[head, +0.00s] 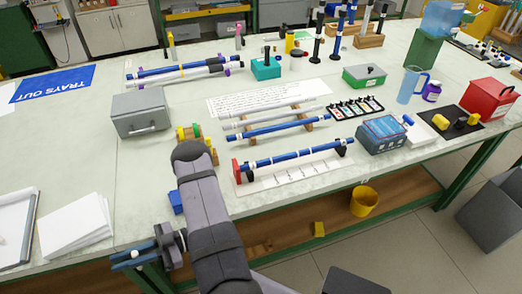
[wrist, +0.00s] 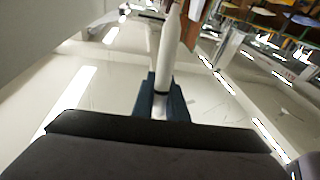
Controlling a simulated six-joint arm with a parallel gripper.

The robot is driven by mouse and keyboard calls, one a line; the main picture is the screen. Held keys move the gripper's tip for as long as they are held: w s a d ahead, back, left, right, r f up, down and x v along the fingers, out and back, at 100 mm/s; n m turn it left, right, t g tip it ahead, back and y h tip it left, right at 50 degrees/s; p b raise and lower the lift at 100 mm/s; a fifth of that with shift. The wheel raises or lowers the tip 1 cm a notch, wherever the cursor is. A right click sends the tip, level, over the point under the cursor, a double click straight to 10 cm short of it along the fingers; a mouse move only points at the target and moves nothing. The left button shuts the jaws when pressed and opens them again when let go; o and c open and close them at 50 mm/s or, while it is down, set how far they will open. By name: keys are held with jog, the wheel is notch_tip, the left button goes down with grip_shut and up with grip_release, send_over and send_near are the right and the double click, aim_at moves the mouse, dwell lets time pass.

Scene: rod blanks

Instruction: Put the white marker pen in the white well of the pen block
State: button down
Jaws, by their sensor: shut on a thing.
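The white marker pen (wrist: 168,50) stands out from between the dark blue fingers of my gripper (wrist: 161,108) in the wrist view, its tapered end away from the camera. My gripper is shut on its lower part, where a dark band shows. In the head view my gripper (head: 137,256) appears low at the left, by the table's front edge, with a small white end of the pen (head: 135,254) between blue jaws. I cannot tell for sure which thing is the pen block, and no white well can be made out.
A grey box (head: 140,115), a rack of blue and white rods (head: 270,126), and a teal block (head: 265,69) stand on the pale table. A red-ended rod fixture (head: 290,163) is right of my arm. White papers (head: 75,226) lie at the left.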

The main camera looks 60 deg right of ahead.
notch_tip(320, 180, up, 11)
jog(key=p, duration=1)
jog(key=w+d+m+t+h+b, duration=0.2)
jog(key=w+d+h+b, duration=0.15)
jog(key=w+b, duration=0.45)
jog(key=w+d+m+t+h+b, duration=0.2)
jog(key=w+d+b, duration=0.3)
jog(key=w+b, duration=0.25)
jog(key=w+d+r+m+t+h+b, duration=0.1)
jog(key=w+d+r+m+h+b, duration=0.1)
jog(key=d+r+m+h+b, duration=0.55)
jog(key=w+d+r+m+t+h+b, duration=0.1)
jog(key=d+r+m+h+b, duration=0.3)
jog(key=d+h, duration=0.65)
jog(key=s+d+f+m+g+h+b, duration=0.15)
jog(key=s+d+m+g+h, duration=0.4)
jog(key=d, duration=0.55)
jog(key=s+d+f+m+g+h+b, duration=0.1)
jog(key=s+d+f+m+g+h, duration=0.2)
jog(key=s+d+f, duration=0.35)
notch_tip(320, 180, down, 10)
jog(key=a+b, duration=0.1)
jog(key=shift+w+f, duration=0.2)
jog(key=shift+w, duration=0.2)
